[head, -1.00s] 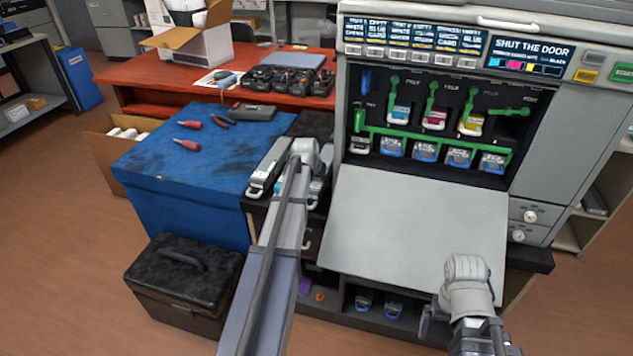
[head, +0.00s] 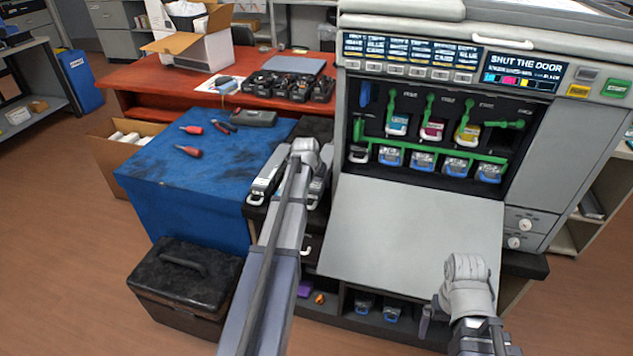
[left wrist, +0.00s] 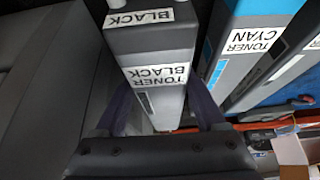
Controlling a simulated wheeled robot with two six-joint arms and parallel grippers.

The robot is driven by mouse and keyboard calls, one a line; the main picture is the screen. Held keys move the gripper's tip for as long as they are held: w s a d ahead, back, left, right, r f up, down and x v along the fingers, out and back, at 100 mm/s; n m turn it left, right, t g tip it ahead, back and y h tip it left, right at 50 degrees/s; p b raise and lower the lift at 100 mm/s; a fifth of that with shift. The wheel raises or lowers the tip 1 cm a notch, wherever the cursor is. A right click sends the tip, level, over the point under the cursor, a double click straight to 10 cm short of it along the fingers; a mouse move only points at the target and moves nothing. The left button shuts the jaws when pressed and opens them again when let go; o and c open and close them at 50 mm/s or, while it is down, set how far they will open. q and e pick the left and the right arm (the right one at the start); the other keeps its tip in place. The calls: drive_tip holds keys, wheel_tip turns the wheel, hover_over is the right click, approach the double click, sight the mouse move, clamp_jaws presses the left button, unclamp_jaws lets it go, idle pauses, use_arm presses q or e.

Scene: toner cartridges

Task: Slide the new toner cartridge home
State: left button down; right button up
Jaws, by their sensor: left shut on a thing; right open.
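My left gripper (left wrist: 163,110) is shut on the black toner cartridge (left wrist: 158,75), a grey box with white "TONER BLACK" labels. In the head view my left wrist hides the fingers. The printer (head: 590,130) stands at the right with its front door (head: 410,235) folded down. Cyan (head: 397,125), magenta (head: 432,129) and yellow (head: 467,134) cartridges sit in its bay under upright green levers. The rightmost slot (head: 500,140) looks dark, with its green lever (head: 505,124) turned sideways. My right gripper (head: 425,318) is open and empty below the door; its fingertips are partly hidden.
A cyan toner cartridge (left wrist: 258,50) stands close beside the held one. A dark-and-white cartridge (head: 265,185) stands left of my wrist in the head view. Blue-fronted containers (head: 424,162) line the lower bay. A blue bench (head: 170,185) and a black toolbox (head: 185,280) are left.

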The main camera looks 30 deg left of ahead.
use_arm(q)
drive_tip(key=shift+r+p, duration=1.6)
drive_tip(key=shift+r, duration=0.35)
use_arm(e)
wheel_tip(320, 180, up, 4)
drive_tip(key=shift+f, duration=0.15)
